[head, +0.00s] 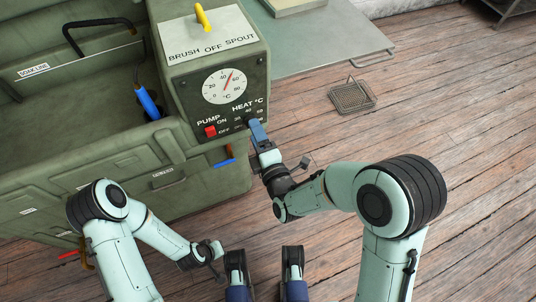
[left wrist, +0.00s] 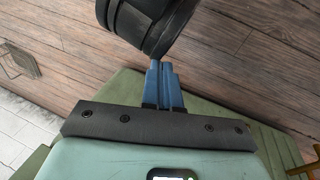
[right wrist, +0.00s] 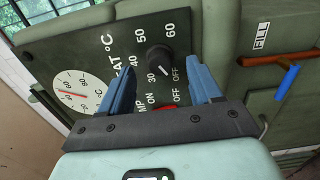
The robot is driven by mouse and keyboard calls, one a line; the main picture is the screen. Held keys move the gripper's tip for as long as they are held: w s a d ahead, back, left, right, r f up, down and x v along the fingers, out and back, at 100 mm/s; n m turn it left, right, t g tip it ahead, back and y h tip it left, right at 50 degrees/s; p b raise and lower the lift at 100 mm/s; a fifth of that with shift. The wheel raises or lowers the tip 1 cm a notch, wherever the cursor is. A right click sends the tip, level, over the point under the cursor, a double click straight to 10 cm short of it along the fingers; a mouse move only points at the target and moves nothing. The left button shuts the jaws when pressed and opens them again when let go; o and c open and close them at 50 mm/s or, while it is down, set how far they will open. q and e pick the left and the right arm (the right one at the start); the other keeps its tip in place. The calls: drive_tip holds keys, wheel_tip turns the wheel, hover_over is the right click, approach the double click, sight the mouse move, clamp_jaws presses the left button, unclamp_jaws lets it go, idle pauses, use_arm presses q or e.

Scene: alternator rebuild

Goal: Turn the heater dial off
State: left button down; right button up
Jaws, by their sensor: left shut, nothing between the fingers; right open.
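The heater dial is a black knob (right wrist: 159,59) on the dark control panel (right wrist: 85,45), under the "HEAT °C" lettering. Numbers 30 to 60 and OFF surround it; I cannot tell surely which mark its pointer meets. My right gripper (right wrist: 158,75) is open, its blue fingers on either side of the knob in the right wrist view. I cannot tell whether they touch it. In the head view the right gripper (head: 252,122) is at the panel's lower right and largely hides the knob. My left gripper (left wrist: 160,64) is shut and empty, away from the panel.
A red pump switch (head: 210,131) sits left of the dial, below a round thermometer (head: 224,86). A yellow selector lever (head: 203,17) is on the panel's top. A blue-handled brush (head: 148,103) stands in the green basin.

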use_arm(q)
drive_tip(key=s+d+r+g+h+p, duration=0.1)
drive_tip(key=s+d+r+g+p, duration=0.2)
drive_tip(key=s+r+p, duration=0.6)
drive_tip(key=shift+d+r+m+p, duration=0.15)
drive_tip(key=shift+r+m+p, duration=0.15)
drive_tip(key=shift+r+p, duration=1.25)
use_arm(e)
drive_tip(key=v, duration=1)
drive_tip(key=shift+s, duration=0.35)
use_arm(q)
drive_tip(key=shift+f, duration=0.15)
use_arm(e)
drive_tip(key=shift+d, duration=0.1)
